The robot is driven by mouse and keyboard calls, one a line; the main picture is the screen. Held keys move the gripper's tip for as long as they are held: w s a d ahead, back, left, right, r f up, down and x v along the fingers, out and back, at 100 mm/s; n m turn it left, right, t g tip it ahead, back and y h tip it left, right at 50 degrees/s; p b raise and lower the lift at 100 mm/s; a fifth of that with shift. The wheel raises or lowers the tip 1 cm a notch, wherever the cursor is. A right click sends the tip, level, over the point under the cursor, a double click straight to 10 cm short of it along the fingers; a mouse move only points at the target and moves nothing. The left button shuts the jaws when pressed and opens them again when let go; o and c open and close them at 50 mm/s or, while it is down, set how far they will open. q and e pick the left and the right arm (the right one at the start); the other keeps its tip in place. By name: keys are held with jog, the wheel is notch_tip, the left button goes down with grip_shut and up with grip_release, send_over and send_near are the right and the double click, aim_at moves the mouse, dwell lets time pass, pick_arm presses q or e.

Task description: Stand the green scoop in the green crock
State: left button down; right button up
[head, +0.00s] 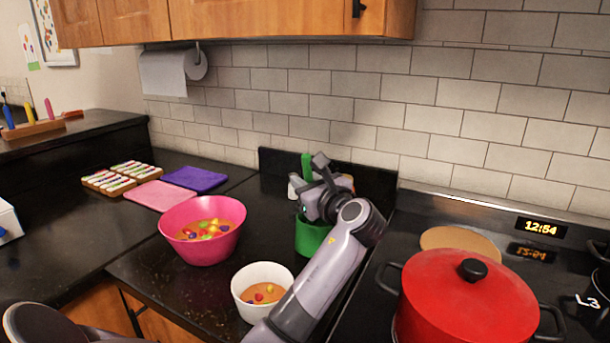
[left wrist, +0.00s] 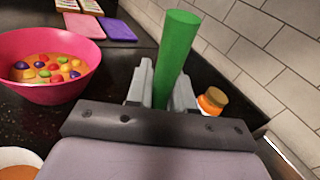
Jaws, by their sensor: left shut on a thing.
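The green scoop (left wrist: 177,45) is held upright between the two fingers of my left gripper (left wrist: 160,92). Its green shaft rises above the fingers and its lower end is hidden by the gripper. In the head view the top of the scoop (head: 306,165) shows behind my left gripper (head: 308,190). The green crock (head: 313,238) stands on the black counter directly below the gripper, partly covered by my arm. I cannot see its opening, so whether the scoop's lower end is inside it cannot be told. My right gripper is not in view.
A pink bowl (head: 203,255) and a white bowl (head: 256,306), both with colourful pieces, stand left of and in front of the crock. An orange-lidded jar (left wrist: 212,101) is close to the gripper. A red pot (head: 465,305) is on the stove at right.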

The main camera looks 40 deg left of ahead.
pick_arm(q)
jog(key=shift+f, duration=0.2)
jog(key=c, duration=0.9)
grip_release()
jog(key=shift+d, duration=0.1)
jog(key=v, duration=0.7)
jog(key=shift+b, duration=0.35)
